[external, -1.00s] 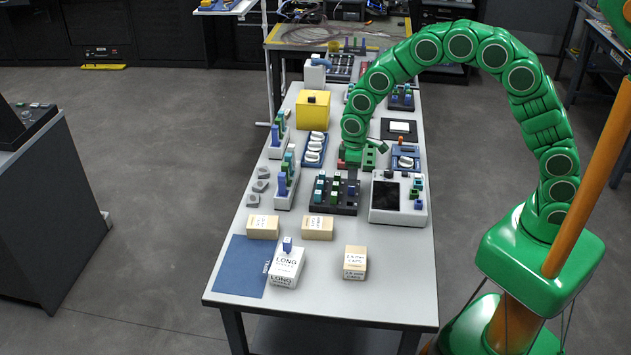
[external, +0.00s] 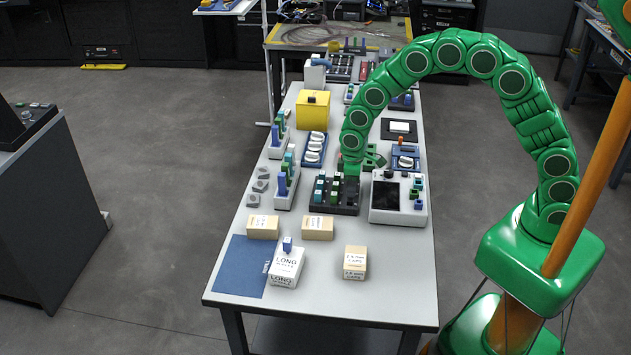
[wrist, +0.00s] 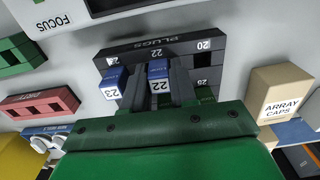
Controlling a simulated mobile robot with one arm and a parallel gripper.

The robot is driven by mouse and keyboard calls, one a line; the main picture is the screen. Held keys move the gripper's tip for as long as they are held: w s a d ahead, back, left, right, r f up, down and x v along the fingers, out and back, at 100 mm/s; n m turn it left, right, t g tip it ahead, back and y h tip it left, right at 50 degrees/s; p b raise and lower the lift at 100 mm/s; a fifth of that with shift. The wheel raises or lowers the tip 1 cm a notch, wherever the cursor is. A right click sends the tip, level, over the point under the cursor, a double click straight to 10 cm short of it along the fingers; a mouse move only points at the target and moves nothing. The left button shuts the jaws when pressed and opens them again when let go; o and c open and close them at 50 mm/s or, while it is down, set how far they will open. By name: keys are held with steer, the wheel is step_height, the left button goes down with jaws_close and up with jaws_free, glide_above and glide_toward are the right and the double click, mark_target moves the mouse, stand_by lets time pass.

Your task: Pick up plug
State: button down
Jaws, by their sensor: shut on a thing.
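The dark rack marked PLUGS (wrist: 135,54) shows in the wrist view, with the number 20 at its right end. A blue plug with a white 22 label (wrist: 158,77) stands between the two dark fingers of my gripper (wrist: 160,88), which is shut on it. Another blue plug with a 23 label (wrist: 112,88) stands just left of the left finger. In the external view my gripper (external: 352,170) is low over the back right part of the dark rack (external: 345,209), which holds several teal and green plugs. The held plug is hidden there by my arm.
A grey-white device with a dark screen (external: 386,196) stands close right of the rack. A white holder with upright pieces (external: 284,199) stands to its left. Wooden boxes (external: 317,233) lie in front. The front right table corner is clear.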

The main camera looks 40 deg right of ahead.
steer(key=shift+r, duration=0.6)
step_height(320, 180, up, 2)
steer(key=shift+r, duration=0.15)
steer(key=s+d+r, duration=0.7)
steer(key=s+r, duration=0.2)
steer(key=s, duration=0.3)
steer(key=shift+r, duration=0.25)
steer(key=shift+s, duration=0.1)
